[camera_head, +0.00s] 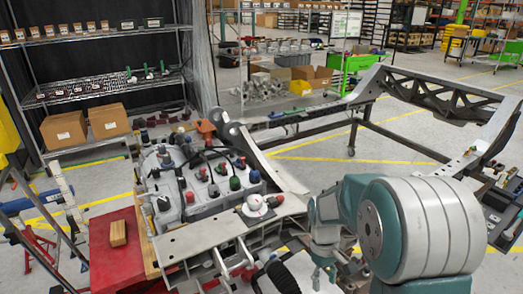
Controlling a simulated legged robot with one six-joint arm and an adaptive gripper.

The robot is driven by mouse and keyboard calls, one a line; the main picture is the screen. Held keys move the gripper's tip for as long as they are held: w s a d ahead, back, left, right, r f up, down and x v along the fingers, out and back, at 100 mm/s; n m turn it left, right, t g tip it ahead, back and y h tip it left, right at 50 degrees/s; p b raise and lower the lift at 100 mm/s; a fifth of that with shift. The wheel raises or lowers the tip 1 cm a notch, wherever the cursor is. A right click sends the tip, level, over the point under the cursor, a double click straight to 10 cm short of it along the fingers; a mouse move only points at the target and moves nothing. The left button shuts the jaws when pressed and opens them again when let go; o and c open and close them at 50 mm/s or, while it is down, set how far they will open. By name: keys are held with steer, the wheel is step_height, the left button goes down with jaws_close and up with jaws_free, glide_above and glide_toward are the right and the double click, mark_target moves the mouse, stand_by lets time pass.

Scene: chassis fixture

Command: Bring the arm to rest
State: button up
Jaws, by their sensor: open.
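My arm, in grey and teal, fills the lower right of the head view, with a large rounded joint in front. My gripper (323,277) points down at the lower middle, beside the chassis frame. It is open, and I see nothing held between its fingers. The grey metal chassis frame (222,229) runs behind and to the left of my gripper. Whether the fingertips touch anything below cannot be told.
A grey engine block (172,205) with several coloured caps sits on the chassis at left. A red stand (112,255) holds a wooden block (118,233). Shelves (95,85) stand behind; open floor (340,170) shows inside the frame.

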steer(key=s+a+r+m+t, duration=0.1)
steer(key=s+r+m+t, duration=0.4)
steer(key=s+r+t, duration=0.4)
steer(key=shift+s+r+y, duration=0.3)
steer(key=shift+s+r, duration=3.5)
steer(key=shift+r, duration=1.35)
